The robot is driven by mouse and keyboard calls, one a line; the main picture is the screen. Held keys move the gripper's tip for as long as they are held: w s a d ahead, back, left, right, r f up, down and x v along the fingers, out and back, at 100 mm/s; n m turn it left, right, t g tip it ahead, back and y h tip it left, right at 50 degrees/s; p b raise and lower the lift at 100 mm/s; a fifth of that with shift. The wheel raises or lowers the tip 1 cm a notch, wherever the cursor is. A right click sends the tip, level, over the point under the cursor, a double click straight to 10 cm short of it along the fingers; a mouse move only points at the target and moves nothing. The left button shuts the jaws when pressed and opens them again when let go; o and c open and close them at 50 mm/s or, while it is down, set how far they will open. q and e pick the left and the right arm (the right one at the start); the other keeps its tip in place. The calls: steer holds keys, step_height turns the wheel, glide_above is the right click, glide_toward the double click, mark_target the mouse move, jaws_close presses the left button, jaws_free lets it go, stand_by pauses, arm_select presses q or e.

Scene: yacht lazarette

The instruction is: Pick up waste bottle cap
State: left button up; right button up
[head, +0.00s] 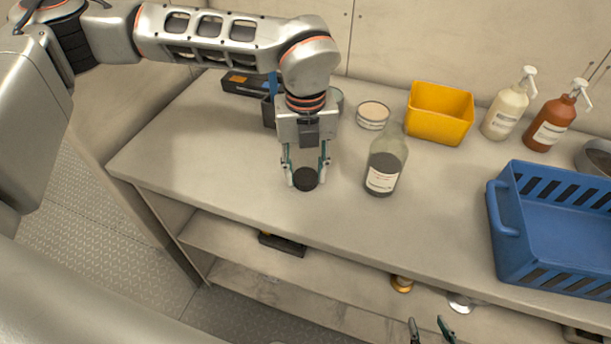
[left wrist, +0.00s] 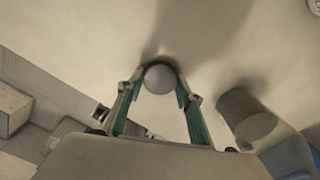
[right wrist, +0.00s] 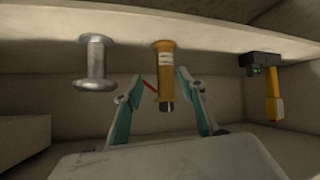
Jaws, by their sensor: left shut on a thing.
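The waste bottle cap (head: 305,179) is a small dark round disc at the worktop, left of the glass bottle (head: 383,170). My left gripper (head: 306,183) reaches down over the worktop and is shut on the cap, one finger on each side. In the left wrist view the cap (left wrist: 160,78) shows as a grey round face between the green-padded fingertips. I cannot tell whether it still touches the worktop. My right gripper (head: 431,328) is at the lower edge of the head view, in front of the lower shelf. Its fingers stand apart, empty, in the right wrist view (right wrist: 161,80).
The bottle stands close right of my left gripper. Behind are a round tin (head: 373,114), a yellow bin (head: 440,113) and two pump bottles (head: 505,108). A blue crate (head: 555,225) stands at right. A brass cylinder (right wrist: 165,65) and a metal spool (right wrist: 96,62) are on the lower shelf.

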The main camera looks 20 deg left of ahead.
mark_target(305, 176)
arm_select(q)
step_height(305, 176, up, 20)
steer(key=p, duration=0.1)
stand_by(0.5)
steer(key=shift+p, duration=0.3)
